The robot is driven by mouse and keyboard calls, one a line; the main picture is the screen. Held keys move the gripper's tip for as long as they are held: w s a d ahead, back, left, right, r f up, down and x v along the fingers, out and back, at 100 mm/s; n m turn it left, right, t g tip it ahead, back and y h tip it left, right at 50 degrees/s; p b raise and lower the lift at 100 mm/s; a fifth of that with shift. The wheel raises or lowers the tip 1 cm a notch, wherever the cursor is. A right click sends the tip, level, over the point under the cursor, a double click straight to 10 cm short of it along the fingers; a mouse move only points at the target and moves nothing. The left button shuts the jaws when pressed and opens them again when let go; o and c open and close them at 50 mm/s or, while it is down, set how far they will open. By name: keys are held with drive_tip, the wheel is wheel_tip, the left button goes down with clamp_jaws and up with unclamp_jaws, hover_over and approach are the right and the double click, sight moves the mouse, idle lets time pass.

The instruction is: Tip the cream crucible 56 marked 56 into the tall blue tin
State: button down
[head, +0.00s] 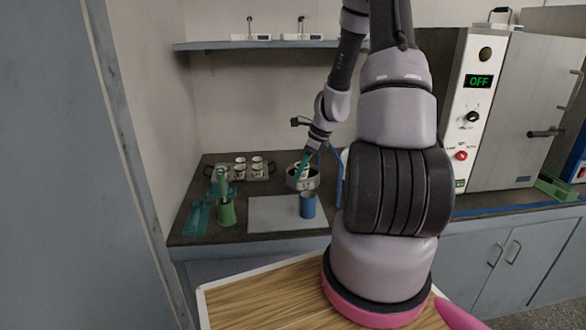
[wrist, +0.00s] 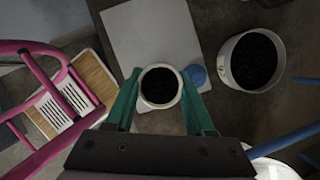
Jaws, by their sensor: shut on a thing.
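The cream crucible (wrist: 160,87) is held between the green fingers of my gripper (wrist: 160,82). In the wrist view I look down into it, and it has dark grains inside. Its number cannot be read. In the head view my gripper (head: 304,164) is above the worktop at the back, close to the grey pan. The tall blue tin (head: 308,206) stands upright on a pale mat, in front of and below the gripper. In the wrist view the blue tin (wrist: 197,75) is partly hidden behind the right finger, apart from the crucible.
A round grey pan (wrist: 252,62) with dark grains stands right of the crucible. The pale mat (head: 270,213) is mostly clear. A rack of several cups (head: 240,166), a green holder (head: 226,212) and a teal tray (head: 197,217) are at left. A control cabinet (head: 478,120) stands at right.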

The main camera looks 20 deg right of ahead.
drive_tip(key=shift+h, duration=0.5)
drive_tip(key=s+d, duration=0.2)
drive_tip(key=d, duration=0.1)
drive_tip(key=d+f, duration=0.1)
drive_tip(key=shift+s+d, duration=0.15)
drive_tip(key=shift+s, duration=0.25)
wheel_tip(320, 180, down, 2)
drive_tip(key=g+h, duration=0.1)
drive_tip(key=h, duration=0.2)
drive_tip(key=shift+d+f+g, duration=0.1)
drive_tip(key=shift+f+g, duration=0.05)
drive_tip(key=shift+g, duration=0.15)
drive_tip(key=shift+h, duration=0.3)
drive_tip(key=g+h, duration=0.1)
drive_tip(key=h, duration=0.3)
drive_tip(key=n+g+h, duration=0.1)
drive_tip(key=h, duration=0.2)
drive_tip(key=shift+f+h, duration=0.1)
drive_tip(key=shift+h, duration=0.3)
drive_tip(key=h, duration=0.3)
drive_tip(key=a+g+h, duration=0.1)
drive_tip(key=h, duration=0.1)
drive_tip(key=n+g+h, duration=0.1)
drive_tip(key=h, duration=0.2)
drive_tip(key=shift+w+a+f+h, duration=0.25)
drive_tip(key=shift+a+h, duration=0.05)
